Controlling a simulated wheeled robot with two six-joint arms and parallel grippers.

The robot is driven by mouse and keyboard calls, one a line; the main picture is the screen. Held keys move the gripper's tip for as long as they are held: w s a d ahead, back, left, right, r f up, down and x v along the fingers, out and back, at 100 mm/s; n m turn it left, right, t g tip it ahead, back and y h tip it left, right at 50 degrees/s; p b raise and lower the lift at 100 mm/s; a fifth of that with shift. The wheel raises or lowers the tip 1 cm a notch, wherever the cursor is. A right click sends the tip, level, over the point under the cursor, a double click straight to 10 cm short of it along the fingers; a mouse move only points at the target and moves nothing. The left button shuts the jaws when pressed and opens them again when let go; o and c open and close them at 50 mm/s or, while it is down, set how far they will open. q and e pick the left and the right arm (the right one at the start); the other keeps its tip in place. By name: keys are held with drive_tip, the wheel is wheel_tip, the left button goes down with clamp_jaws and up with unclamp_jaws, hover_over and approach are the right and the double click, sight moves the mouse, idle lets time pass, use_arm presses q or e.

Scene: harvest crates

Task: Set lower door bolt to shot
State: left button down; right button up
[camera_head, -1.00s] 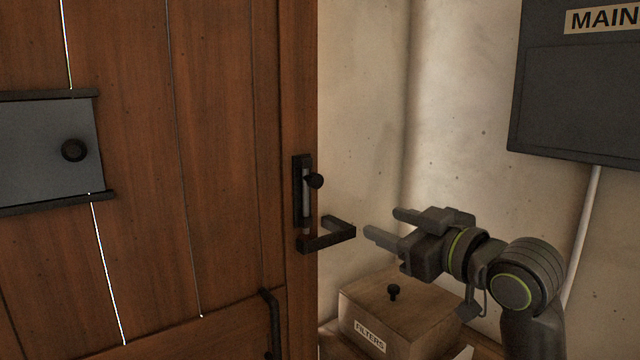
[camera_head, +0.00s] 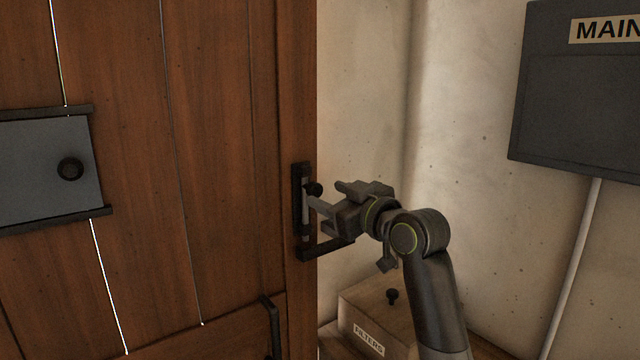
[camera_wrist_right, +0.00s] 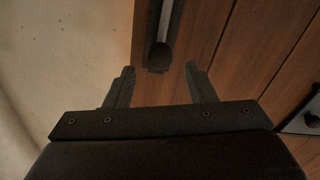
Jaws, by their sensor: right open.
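The door bolt is a dark upright plate (camera_head: 297,213) with a pale metal rod and a round black knob (camera_head: 314,189) on the right edge of the brown wooden door (camera_head: 225,150). In the right wrist view the bolt's rod (camera_wrist_right: 165,22) runs up from the dark round knob (camera_wrist_right: 158,62). My right gripper (camera_head: 326,194) is open just right of the bolt, its fingers pointing at it. In the wrist view its fingertips (camera_wrist_right: 159,71) are spread on either side of the knob, just short of it. Contact cannot be told. My left gripper is out of view.
A wooden FILTERS box (camera_head: 350,316) with a black knob stands below. A dark MAIN panel (camera_head: 575,100) and pale pipe are at right. A grey hatch (camera_head: 35,165) is on the door.

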sight(318, 191)
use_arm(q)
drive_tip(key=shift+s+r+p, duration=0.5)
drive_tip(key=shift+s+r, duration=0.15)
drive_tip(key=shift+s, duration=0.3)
use_arm(e)
drive_tip(key=shift+x, duration=2)
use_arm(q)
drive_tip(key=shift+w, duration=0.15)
use_arm(e)
drive_tip(key=shift+f, duration=0.1)
clamp_jaws()
